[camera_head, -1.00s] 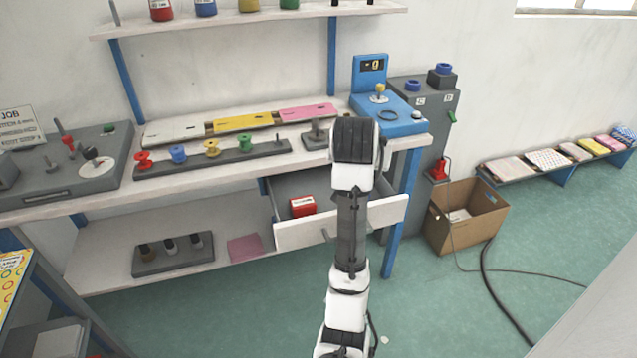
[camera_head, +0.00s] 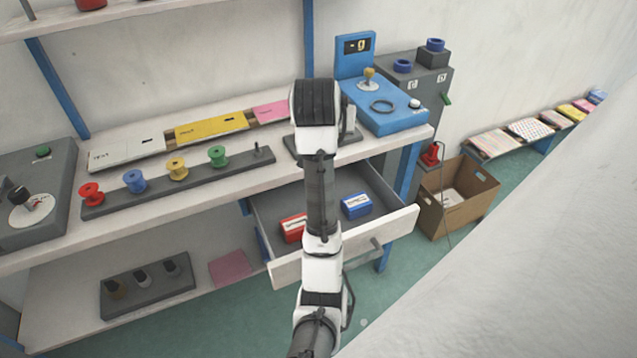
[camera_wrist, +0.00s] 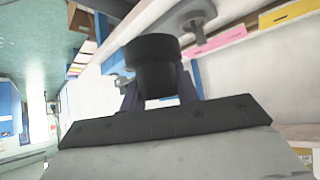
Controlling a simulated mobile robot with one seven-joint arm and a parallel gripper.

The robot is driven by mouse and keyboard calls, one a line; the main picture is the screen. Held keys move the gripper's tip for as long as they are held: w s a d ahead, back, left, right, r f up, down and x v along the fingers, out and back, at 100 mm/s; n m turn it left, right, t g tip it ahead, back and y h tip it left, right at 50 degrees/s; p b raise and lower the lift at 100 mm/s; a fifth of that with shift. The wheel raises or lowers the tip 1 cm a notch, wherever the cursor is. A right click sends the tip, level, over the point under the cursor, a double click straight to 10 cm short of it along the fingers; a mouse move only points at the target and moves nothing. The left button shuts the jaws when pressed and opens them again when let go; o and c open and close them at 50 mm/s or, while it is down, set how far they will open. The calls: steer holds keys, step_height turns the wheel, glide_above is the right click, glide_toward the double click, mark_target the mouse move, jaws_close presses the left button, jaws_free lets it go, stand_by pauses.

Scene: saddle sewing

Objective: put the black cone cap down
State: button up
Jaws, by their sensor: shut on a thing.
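The black cone cap (camera_wrist: 153,62) is held between the two fingers of my gripper (camera_wrist: 158,92) in the wrist view. Its wide rim faces away from the gripper and its narrower end is between the fingers. In the head view my arm's end is over the front of the workbench (camera_head: 215,185), and it hides the gripper and the cap. A grey stand (camera_head: 348,122) with an upright post shows partly behind my arm there. In the wrist view a grey round-based piece (camera_wrist: 190,14) is just beyond the cap, apart from it as far as I can tell.
An open drawer (camera_head: 395,228) under the bench holds a red box (camera_head: 293,227) and a blue box (camera_head: 356,205). A spool rack (camera_head: 180,180) and coloured panels (camera_head: 212,127) lie left. A cardboard box (camera_head: 455,215) is on the floor.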

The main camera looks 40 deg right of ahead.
step_height(320, 180, down, 18)
steer(key=shift+f+p, duration=0.2)
steer(key=shift+p, duration=0.8)
steer(key=shift+f, duration=0.55)
steer(key=o, duration=0.9)
steer(key=shift+o, duration=0.2)
steer(key=shift+r, duration=0.1)
steer(key=shift+r, duration=0.3)
steer(key=b+v, duration=0.1)
steer(key=v, duration=1.1)
steer(key=shift+r, duration=0.2)
